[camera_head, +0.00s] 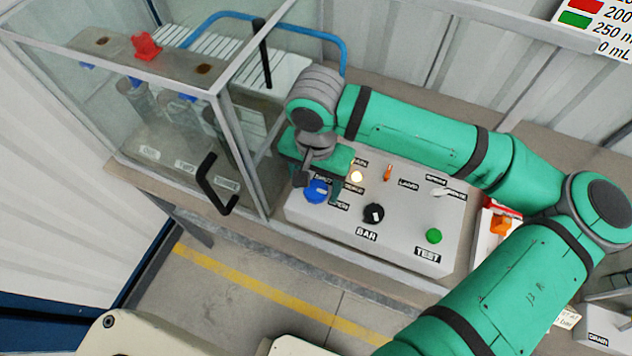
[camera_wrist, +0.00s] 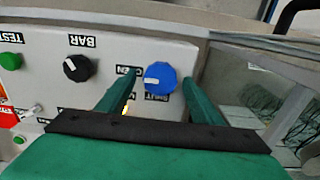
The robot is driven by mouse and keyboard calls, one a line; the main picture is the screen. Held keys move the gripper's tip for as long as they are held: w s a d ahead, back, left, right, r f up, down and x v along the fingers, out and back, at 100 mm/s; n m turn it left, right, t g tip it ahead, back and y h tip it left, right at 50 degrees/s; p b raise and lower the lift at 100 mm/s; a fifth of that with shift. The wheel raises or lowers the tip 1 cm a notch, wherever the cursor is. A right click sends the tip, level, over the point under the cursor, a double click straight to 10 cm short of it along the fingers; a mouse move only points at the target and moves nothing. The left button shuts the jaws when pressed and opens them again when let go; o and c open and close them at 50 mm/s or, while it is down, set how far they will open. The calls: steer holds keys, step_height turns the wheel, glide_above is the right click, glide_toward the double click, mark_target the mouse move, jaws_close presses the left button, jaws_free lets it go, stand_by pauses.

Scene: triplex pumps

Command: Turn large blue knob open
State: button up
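The large blue knob (camera_head: 316,191) sits on the sloped grey control panel (camera_head: 300,212), at the panel's left end in the head view. It shows as a round blue knob (camera_wrist: 161,78) with a white pointer mark in the wrist view. A label that appears to read OPEN is beside it, and a partly covered label is near its lower side. My gripper (camera_head: 327,186) is over the knob; in the wrist view its two green fingers (camera_wrist: 160,95) are spread apart, one on each side of the knob. I cannot tell whether either finger touches it.
A black knob (camera_head: 373,213) marked BAR, a green button (camera_head: 433,236) marked TEST, a lit lamp (camera_head: 357,176) and an orange switch (camera_head: 387,173) share the panel. A glass cabinet (camera_head: 225,150) with a black handle (camera_head: 212,187) stands close on the left.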

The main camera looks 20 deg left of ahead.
mark_target(316, 189)
step_height(316, 189, up, 11)
stand_by(0.7)
steer(key=shift+f, duration=0.15)
stand_by(0.3)
